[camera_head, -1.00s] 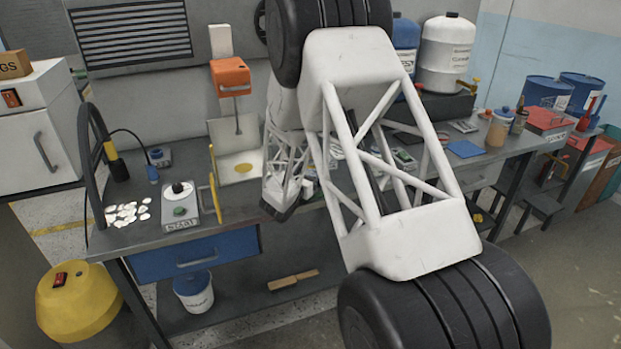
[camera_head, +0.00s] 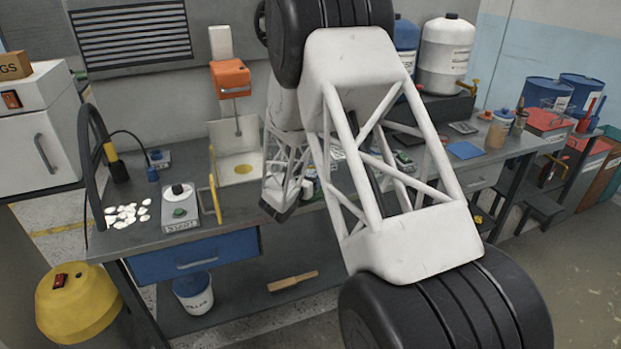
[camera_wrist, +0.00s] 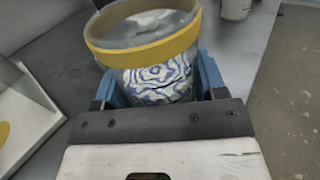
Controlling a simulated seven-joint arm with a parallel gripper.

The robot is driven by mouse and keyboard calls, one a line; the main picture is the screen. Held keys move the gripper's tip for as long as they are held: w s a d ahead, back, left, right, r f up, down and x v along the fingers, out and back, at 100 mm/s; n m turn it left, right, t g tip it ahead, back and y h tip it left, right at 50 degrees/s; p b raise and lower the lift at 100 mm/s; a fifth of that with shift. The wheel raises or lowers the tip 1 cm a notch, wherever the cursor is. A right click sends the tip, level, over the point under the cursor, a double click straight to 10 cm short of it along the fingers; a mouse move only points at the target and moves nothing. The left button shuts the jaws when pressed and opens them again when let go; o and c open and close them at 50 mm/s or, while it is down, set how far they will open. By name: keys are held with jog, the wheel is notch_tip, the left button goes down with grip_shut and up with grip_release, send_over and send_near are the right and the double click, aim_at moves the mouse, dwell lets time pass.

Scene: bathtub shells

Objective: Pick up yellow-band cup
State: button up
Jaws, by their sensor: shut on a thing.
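The yellow-band cup (camera_wrist: 150,48) is in the wrist view, with a wide yellow band below its rim and a blue-and-white swirl pattern on its body. It holds something grey and white. My gripper (camera_wrist: 160,88) has its blue fingers on both sides of the cup and is shut on it. The cup's lower part is hidden behind the dark gripper plate. Whether its base touches the bench cannot be told. In the head view my arm hides the cup and the fingers.
A white tray (camera_wrist: 28,112) with a yellow spot lies to the left in the wrist view. Another cup (camera_wrist: 235,8) stands beyond. In the head view a START box (camera_head: 180,207), white shells (camera_head: 127,214) and an orange-headed device (camera_head: 231,79) are on the left bench.

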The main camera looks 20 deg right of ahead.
aim_at(311, 168)
jog(key=shift+r, duration=0.65)
notch_tip(311, 168, up, 2)
jog(key=shift+r, duration=0.1)
jog(key=s+a+r, duration=0.1)
jog(key=s+a, duration=0.2)
jog(key=s, duration=1.2)
jog(key=shift+s, duration=0.35)
jog(key=shift+a, duration=0.1)
